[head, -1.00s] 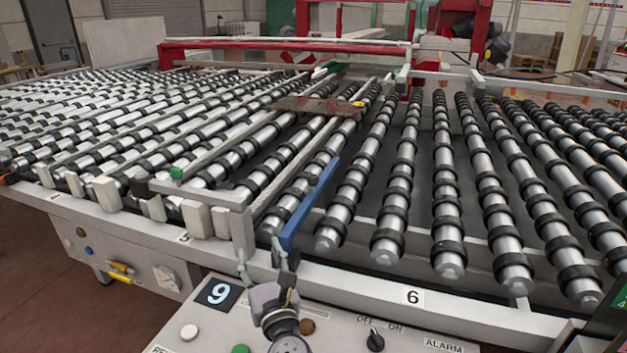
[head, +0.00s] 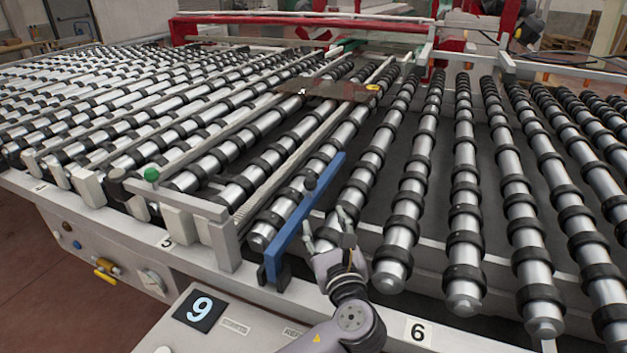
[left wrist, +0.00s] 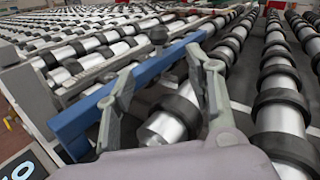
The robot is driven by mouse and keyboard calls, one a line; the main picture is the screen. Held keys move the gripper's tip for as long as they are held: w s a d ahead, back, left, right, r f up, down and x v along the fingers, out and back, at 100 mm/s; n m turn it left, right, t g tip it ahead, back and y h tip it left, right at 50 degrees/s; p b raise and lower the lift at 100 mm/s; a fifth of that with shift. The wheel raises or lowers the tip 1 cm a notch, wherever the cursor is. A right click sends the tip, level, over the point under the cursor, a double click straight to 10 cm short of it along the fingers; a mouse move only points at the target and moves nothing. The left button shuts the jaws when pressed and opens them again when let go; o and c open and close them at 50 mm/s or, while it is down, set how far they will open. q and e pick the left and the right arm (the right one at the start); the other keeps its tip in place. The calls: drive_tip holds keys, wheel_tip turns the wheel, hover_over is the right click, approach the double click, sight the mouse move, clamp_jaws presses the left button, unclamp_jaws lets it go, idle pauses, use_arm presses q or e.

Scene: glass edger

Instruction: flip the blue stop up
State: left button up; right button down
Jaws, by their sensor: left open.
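The blue stop (head: 305,220) is a long blue bar lying low along the rollers, with its near end at the front rail. A dark round knob (head: 310,184) shows near its far part. In the left wrist view the blue stop (left wrist: 150,68) runs from lower left to upper centre. My left gripper (head: 325,222) is open and empty, just right of the bar's near half. In the left wrist view one finger of the gripper (left wrist: 162,68) overlaps the bar and the other is right of it. I cannot tell whether they touch. My right gripper is out of view.
Long rollers with black rings (head: 465,215) fill the table on both sides. The front rail (head: 400,322) and a control panel marked 9 (head: 240,325) are nearest.

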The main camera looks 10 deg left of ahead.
use_arm(q)
approach(311, 188)
drive_tip(key=shift+x, duration=1)
drive_tip(key=p+x, duration=0.1)
drive_tip(key=x, duration=0.8)
drive_tip(key=shift+w, duration=0.35)
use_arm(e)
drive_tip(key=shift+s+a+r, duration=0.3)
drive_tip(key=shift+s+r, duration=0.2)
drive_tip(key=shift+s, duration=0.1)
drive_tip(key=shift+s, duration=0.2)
use_arm(q)
drive_tip(key=shift+c, duration=0.7)
clamp_jaws()
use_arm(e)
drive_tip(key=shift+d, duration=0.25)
